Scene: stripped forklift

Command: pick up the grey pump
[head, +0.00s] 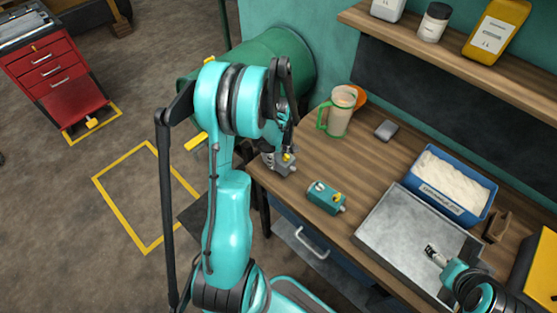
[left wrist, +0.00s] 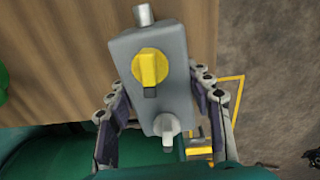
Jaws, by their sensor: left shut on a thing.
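The grey pump (head: 284,165) is at the left edge of the wooden workbench in the head view, partly hidden by my gripper. In the left wrist view the grey pump (left wrist: 178,93) shows as a grey block with a yellow knob, a pale stub at its top end and a light fitting near the other end. My left gripper (head: 277,147) is shut on it, with a finger on each side of the body in the left wrist view. I cannot tell whether it touches the bench. My right gripper (head: 434,253) is over the metal tray; its jaw state is unclear.
A similar teal pump (head: 326,197) lies close by on the bench (head: 375,173). A green-handled mug (head: 340,113), a grey box (head: 386,130), a metal tray (head: 385,228) and a blue bin (head: 425,202) of white material are farther right.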

